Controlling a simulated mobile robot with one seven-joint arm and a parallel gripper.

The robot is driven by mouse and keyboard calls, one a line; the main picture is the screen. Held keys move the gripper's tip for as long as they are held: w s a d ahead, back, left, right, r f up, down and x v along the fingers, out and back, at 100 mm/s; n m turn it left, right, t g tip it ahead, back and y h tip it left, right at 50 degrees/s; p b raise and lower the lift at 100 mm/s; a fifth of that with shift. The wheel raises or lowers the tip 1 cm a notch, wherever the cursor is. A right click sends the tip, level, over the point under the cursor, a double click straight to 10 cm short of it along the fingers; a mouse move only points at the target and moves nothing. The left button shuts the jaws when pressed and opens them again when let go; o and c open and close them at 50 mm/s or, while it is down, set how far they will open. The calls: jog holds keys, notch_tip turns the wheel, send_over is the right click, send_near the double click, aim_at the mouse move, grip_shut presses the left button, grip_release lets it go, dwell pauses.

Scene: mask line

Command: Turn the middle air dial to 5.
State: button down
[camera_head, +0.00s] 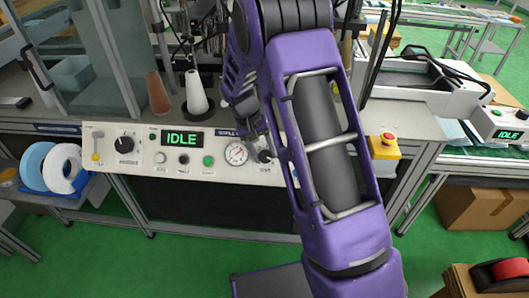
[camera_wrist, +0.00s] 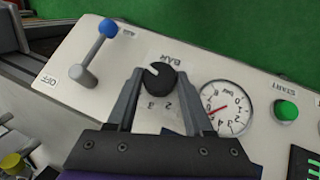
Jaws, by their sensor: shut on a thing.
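The control panel (camera_head: 180,170) runs along the front of the bench in the head view. In the wrist view a round black dial (camera_wrist: 158,79) labelled BAR has a white pointer mark, towards the upper left of the picture. The digits 2 and 3 show below it; its other digits are hidden. My gripper (camera_wrist: 159,82) has a finger on either side of this dial and is shut on it. A white pressure gauge (camera_wrist: 225,108) with a red needle sits to its right; the gauge also shows in the head view (camera_head: 236,153), where my arm partly covers the dial (camera_head: 265,156).
A blue-knobbed lever (camera_wrist: 93,52) marked OFF is left of the dial in the wrist view. A green START button (camera_wrist: 286,110) lies right of the gauge. A display (camera_head: 181,139) reads IDLE. A yellow box with a red button (camera_head: 387,139) stands right of my arm.

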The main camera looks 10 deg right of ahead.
jog(key=shift+a+f+n+h, duration=0.1)
jog(key=shift+a+n+h, duration=0.05)
jog(key=shift+n+h, duration=1)
jog(key=shift+c, duration=1.5)
grip_release()
jog(key=s+p+v, duration=0.1)
jog(key=v, duration=1.6)
jog(key=shift+w+a+p, duration=0.25)
jog(key=shift+w+p, duration=0.05)
jog(key=shift+w, duration=0.15)
